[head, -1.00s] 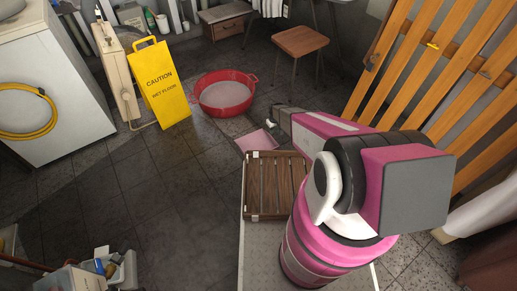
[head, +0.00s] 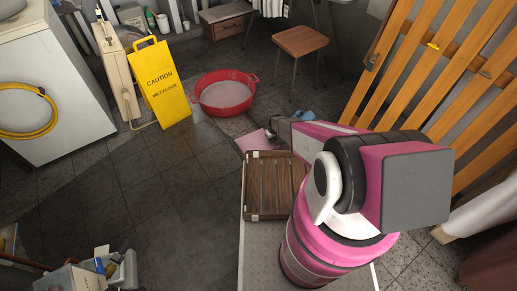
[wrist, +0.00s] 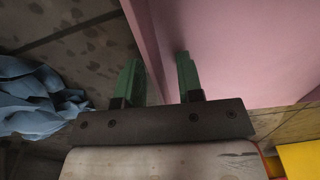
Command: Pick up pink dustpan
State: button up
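The pink dustpan (head: 254,142) lies on the dark tiled floor just beyond the wooden slatted rack, partly hidden in the head view. In the wrist view, the dustpan (wrist: 235,50) fills the upper right, with a raised edge running down between my fingers. My gripper (wrist: 160,82) has two green fingers held apart, one on each side of that edge. The left finger is in front of floor and the right finger is in front of pink surface. I cannot tell whether either finger touches it. In the head view my arm mostly hides the gripper.
A blue crumpled cloth (wrist: 38,98) lies on the floor left of the gripper; it also shows in the head view (head: 305,114). The brown slatted rack (head: 274,186) is close by. A red basin (head: 223,94), yellow caution sign (head: 160,85) and stool (head: 300,42) stand beyond.

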grip_shut()
jog(key=shift+r, duration=0.15)
